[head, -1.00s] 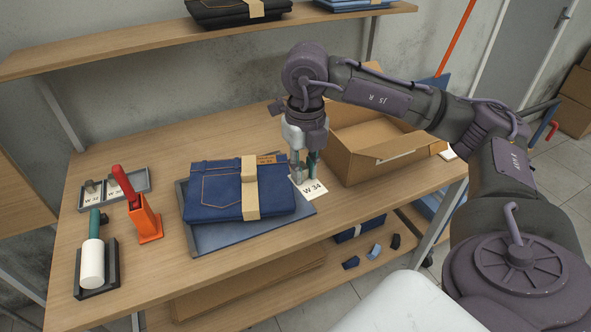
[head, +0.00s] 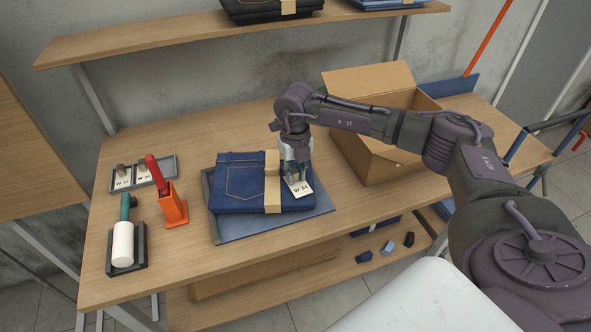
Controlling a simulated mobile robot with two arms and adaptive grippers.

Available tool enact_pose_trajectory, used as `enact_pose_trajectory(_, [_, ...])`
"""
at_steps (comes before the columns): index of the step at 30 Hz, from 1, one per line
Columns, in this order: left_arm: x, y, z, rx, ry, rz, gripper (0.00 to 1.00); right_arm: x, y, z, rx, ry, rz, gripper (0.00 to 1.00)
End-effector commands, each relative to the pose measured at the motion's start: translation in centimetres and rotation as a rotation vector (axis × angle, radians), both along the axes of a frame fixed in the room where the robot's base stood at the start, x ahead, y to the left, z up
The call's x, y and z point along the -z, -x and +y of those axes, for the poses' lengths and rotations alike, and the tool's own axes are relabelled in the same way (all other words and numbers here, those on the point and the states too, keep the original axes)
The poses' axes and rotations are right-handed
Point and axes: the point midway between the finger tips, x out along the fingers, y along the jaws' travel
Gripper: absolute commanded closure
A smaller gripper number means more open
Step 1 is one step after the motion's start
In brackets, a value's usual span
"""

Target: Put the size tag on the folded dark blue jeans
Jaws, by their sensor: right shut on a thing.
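The folded dark blue jeans (head: 238,188) lie on a blue-grey board (head: 317,207) on the table, with a tan paper band (head: 272,183) around them. My right gripper (head: 294,177) is shut on the white size tag (head: 302,190), which reads "W 34". It holds the tag at the right part of the jeans, just right of the band. I cannot tell whether the tag touches the cloth. The upper end of the tag is hidden by the fingers. My left gripper is not in view.
An open cardboard box (head: 380,155) stands right of the jeans. At left are a grey tray (head: 168,163) with tags, an orange holder (head: 174,211) with a red-handled tool, and a white roller (head: 122,243) in a dark tray. A shelf (head: 180,37) runs above the back.

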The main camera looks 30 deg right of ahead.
Motion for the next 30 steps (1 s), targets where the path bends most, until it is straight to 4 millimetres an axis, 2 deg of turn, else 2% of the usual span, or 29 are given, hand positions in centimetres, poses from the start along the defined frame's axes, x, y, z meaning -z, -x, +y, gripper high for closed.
enact_pose_trajectory(10, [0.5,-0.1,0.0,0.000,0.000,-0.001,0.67,0.5,0.0,0.0,0.001,0.000,0.000,1.00])
enact_pose_trajectory(11, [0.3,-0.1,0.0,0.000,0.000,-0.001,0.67,0.3,0.0,0.0,0.001,0.000,0.000,0.73])
enact_pose_trajectory(15, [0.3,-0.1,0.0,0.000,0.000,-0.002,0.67,0.3,0.0,0.0,0.001,0.000,0.000,0.53])
enact_pose_trajectory(23, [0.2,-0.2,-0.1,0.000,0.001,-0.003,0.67,0.2,0.0,0.0,0.001,0.000,0.000,0.53])
enact_pose_trajectory(27, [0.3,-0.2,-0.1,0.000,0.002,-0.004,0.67,-0.5,-0.1,0.0,0.001,-0.001,-0.002,0.53])
enact_pose_trajectory(30, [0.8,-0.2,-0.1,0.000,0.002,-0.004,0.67,-2.1,-0.1,-0.1,0.002,0.000,-0.005,0.53])
